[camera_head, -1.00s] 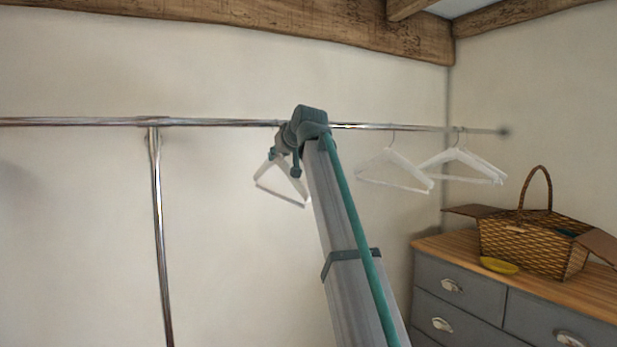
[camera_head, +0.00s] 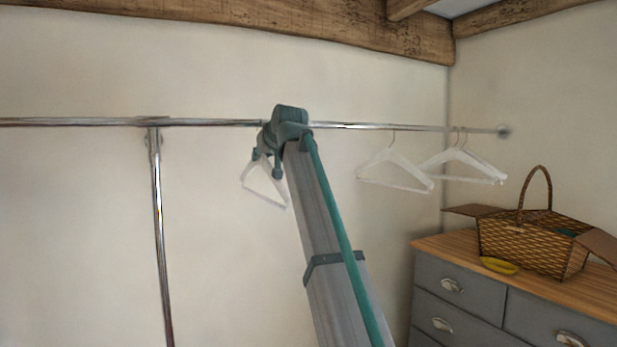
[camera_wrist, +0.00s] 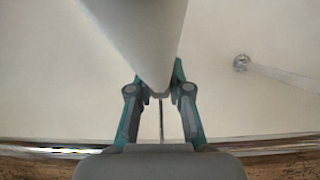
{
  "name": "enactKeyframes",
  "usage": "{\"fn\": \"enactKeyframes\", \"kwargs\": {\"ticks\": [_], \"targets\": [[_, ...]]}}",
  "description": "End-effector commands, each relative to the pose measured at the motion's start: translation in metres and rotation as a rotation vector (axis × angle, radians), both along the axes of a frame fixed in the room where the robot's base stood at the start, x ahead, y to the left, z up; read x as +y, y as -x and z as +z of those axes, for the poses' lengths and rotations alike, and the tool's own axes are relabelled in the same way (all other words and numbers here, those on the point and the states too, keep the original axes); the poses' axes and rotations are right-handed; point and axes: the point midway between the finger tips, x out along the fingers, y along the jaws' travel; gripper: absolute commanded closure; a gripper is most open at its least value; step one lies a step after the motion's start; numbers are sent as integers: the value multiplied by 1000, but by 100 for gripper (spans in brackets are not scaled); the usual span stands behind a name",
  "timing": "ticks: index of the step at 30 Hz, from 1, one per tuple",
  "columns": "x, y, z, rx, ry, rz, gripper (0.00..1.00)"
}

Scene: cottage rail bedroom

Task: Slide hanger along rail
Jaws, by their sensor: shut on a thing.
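A white hanger (camera_head: 265,203) hangs below the chrome rail (camera_head: 380,126), left of my arm. My gripper (camera_head: 264,154) is at the hanger's top, just under the rail, and is shut on it. In the wrist view, my gripper (camera_wrist: 160,98) has its fingers closed together around the hanger's neck, with the thin hook wire (camera_wrist: 161,118) between them. The pale hanger body (camera_wrist: 140,35) fills the top middle of that view. My arm hides part of the hanger and rail in the head view. The exact contact is hard to see.
More white hangers (camera_head: 395,172) hang together toward the rail's right end. A chrome post (camera_head: 160,230) meets the rail at left. The rail between it and my gripper is clear. A grey dresser (camera_head: 480,300) with a wicker basket (camera_head: 530,240) and yellow dish (camera_head: 499,266) stands at right.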

Motion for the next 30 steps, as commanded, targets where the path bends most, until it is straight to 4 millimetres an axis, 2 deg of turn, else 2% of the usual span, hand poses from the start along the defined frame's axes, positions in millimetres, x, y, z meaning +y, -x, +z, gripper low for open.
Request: {"fn": "enactKeyframes", "kwargs": {"ticks": [8, 30], "targets": [[7, 3, 0, -1, 0, 0, 100], [48, 21, 0, -1, 0, 0, 100]]}}
